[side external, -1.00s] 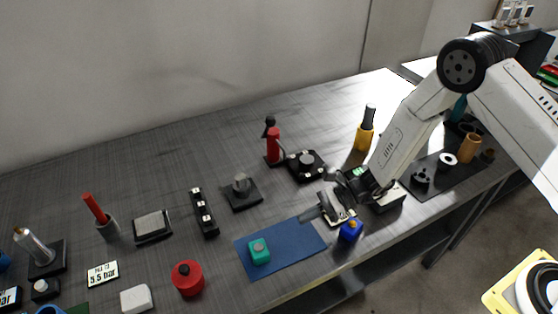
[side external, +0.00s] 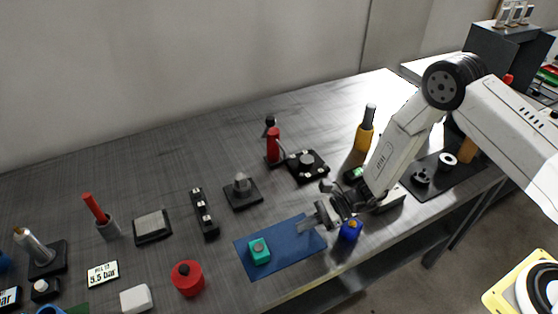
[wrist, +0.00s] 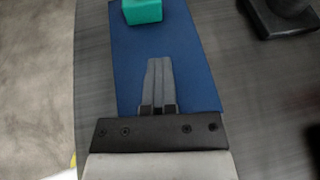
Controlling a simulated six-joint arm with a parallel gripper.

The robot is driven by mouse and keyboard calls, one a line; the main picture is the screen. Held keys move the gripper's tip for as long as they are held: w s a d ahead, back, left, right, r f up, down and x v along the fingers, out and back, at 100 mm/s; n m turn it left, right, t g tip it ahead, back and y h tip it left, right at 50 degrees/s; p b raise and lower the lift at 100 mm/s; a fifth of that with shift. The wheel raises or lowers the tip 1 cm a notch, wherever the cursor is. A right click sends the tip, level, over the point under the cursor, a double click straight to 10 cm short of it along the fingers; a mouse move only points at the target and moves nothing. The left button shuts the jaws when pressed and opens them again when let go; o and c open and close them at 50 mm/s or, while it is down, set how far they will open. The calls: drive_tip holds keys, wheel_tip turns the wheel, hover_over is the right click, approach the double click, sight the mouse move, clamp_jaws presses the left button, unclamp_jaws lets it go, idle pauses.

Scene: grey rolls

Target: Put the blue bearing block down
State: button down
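The blue bearing block (side external: 350,231), with a brass-coloured top, sits at the right end of the blue mat (side external: 298,248), near the table's front edge. It is not visible in the wrist view. My gripper (side external: 310,222) is over the right part of the mat, left of the blue block and apart from it. In the wrist view its two grey fingers (wrist: 158,85) lie together over the blue mat (wrist: 195,65), with nothing seen between them. A teal block (side external: 259,251) with a grey top sits on the mat's left part; it also shows in the wrist view (wrist: 142,11).
A red round part (side external: 187,279) stands left of the mat. Behind it are a grey fixture on a black plate (side external: 242,192) and a black strip (side external: 204,213). A dark tray (side external: 432,180) with parts lies to the right. The table's front edge is close.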

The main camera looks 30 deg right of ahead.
drive_tip(key=shift+f, duration=0.4)
unclamp_jaws()
drive_tip(key=shift+r, duration=0.1)
drive_tip(key=shift+r, duration=0.55)
wheel_tip(320, 180, up, 4)
hover_over(351, 228)
drive_tip(key=w, duration=0.3)
drive_tip(key=shift+w+d+r, duration=0.15)
drive_tip(key=shift+d+r, duration=0.05)
drive_tip(key=shift+d, duration=0.25)
